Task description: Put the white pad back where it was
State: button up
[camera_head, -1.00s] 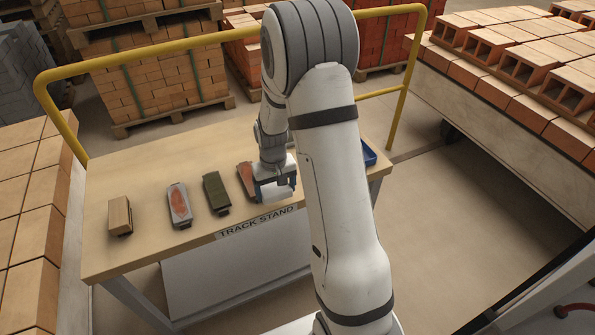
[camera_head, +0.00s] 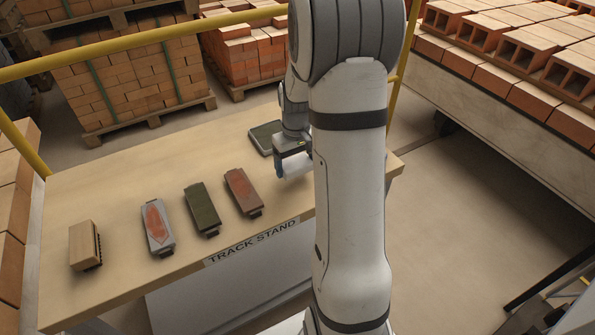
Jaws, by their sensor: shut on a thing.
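My gripper (camera_head: 291,168) is over the right part of the table, partly covered by my own arm. It is shut on a white thing, which looks like the white pad (camera_head: 297,164). Only part of the pad shows between the fingers, and I cannot tell whether it touches the table. To its left, a red-brown pad (camera_head: 243,191), a green pad (camera_head: 202,208) and a grey pad with an orange-red diamond (camera_head: 157,227) lie in a row. A tan block with dark bristles or edge (camera_head: 83,246) lies at the far left.
The wooden table (camera_head: 130,190) carries a "TRACK STAND" label (camera_head: 252,242) on its front edge. A dark flat tray or scale (camera_head: 264,138) lies behind my gripper. A yellow rail (camera_head: 130,42) runs behind the table. Brick pallets stand beyond. The table's back left is clear.

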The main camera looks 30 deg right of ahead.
aim_at(296, 172)
jog(key=shift+f, duration=1.7)
jog(key=shift+s, duration=0.1)
jog(key=shift+f, duration=0.2)
jog(key=o, duration=1)
jog(key=shift+c, duration=0.2)
jog(key=shift+r, duration=0.1)
